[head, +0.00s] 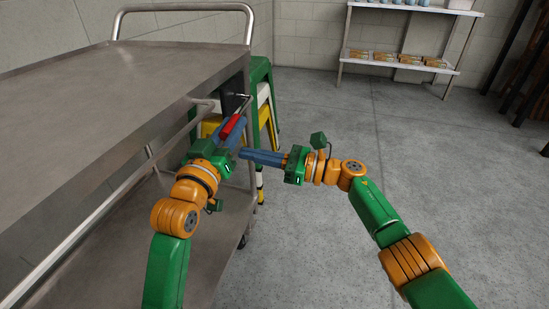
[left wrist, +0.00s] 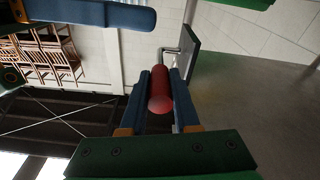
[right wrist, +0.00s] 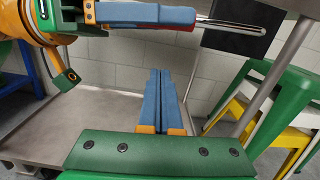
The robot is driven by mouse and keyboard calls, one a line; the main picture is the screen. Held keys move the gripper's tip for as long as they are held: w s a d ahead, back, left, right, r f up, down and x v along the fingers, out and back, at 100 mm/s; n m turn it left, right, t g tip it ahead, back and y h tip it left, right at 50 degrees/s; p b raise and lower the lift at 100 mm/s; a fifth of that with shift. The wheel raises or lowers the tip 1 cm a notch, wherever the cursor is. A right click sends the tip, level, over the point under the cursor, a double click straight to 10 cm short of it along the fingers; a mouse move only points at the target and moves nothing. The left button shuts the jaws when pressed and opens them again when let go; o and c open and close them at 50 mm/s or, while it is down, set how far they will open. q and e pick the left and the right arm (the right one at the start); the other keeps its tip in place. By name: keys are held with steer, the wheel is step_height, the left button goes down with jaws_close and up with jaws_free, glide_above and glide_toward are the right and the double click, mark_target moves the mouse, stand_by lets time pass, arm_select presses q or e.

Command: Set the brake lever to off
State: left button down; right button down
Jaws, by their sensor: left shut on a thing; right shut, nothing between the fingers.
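The brake lever has a red grip (head: 232,125) on a bent metal rod, set at a dark plate (head: 232,99) on the end of the steel trolley. My left gripper (head: 229,139) is shut on the red grip; in the left wrist view the grip (left wrist: 160,90) lies between the blue fingers. The right wrist view shows the metal rod (right wrist: 235,25) running across the dark plate (right wrist: 238,42). My right gripper (head: 244,154) is shut and empty, just below and right of the left one. I see no readable off mark.
The steel trolley (head: 90,95) fills the left side, with a lower shelf (head: 205,225). Green, white and yellow stools (head: 262,75) stand right behind its end. A shelf unit with food packs (head: 398,62) is at the back.

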steer(key=shift+a+r, duration=0.25)
steer(key=shift+r, duration=0.75)
steer(key=shift+a+r, duration=0.2)
steer(key=shift+r, duration=0.75)
arm_select(q)
steer(key=shift+f, duration=0.15)
arm_select(e)
step_height(320, 180, up, 2)
arm_select(q)
steer(key=c, duration=0.8)
jaws_free()
steer(key=shift+o, duration=0.7)
steer(key=shift+f, duration=0.1)
arm_select(e)
steer(key=shift+s+a, duration=0.1)
steer(key=shift+a, duration=0.05)
arm_select(q)
steer(key=shift+d, duration=0.1)
arm_select(e)
steer(key=shift+r, duration=0.1)
